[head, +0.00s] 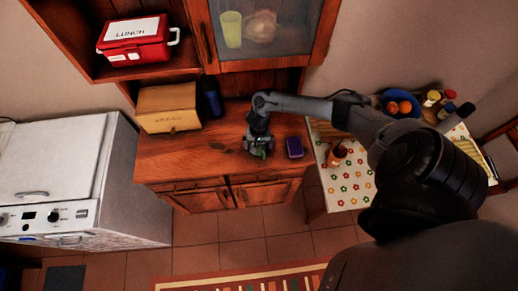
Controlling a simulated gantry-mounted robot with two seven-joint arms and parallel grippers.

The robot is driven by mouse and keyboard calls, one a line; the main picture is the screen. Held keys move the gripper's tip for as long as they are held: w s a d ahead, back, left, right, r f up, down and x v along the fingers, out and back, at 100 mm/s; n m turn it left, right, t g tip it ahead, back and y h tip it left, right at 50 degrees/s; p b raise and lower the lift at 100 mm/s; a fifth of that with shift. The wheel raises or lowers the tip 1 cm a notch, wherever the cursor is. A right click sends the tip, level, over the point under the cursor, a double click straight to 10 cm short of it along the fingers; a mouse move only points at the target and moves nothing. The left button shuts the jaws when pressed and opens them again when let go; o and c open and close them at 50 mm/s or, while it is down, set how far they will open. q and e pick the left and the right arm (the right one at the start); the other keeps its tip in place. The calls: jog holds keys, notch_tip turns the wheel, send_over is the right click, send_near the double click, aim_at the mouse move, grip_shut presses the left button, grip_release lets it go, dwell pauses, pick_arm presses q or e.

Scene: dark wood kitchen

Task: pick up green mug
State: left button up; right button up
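A small green object (261,154), which looks like the green mug, is on the wooden counter near its front edge. Most of it is hidden by my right gripper (258,147), which is pointed down right over it. The fingers are at or around the green object; at this size I cannot tell whether they are closed on it. My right arm reaches in from the right side. My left gripper is not in view.
A wooden breadbox (168,108) and a dark canister (212,99) stand at the back left. The glass cabinet (265,30) overhangs the counter. The counter's left front is clear.

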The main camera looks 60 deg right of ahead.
jog(key=shift+c, duration=0.5)
jog(key=shift+f, duration=0.1)
jog(key=c, duration=0.9)
jog(key=shift+c, duration=0.5)
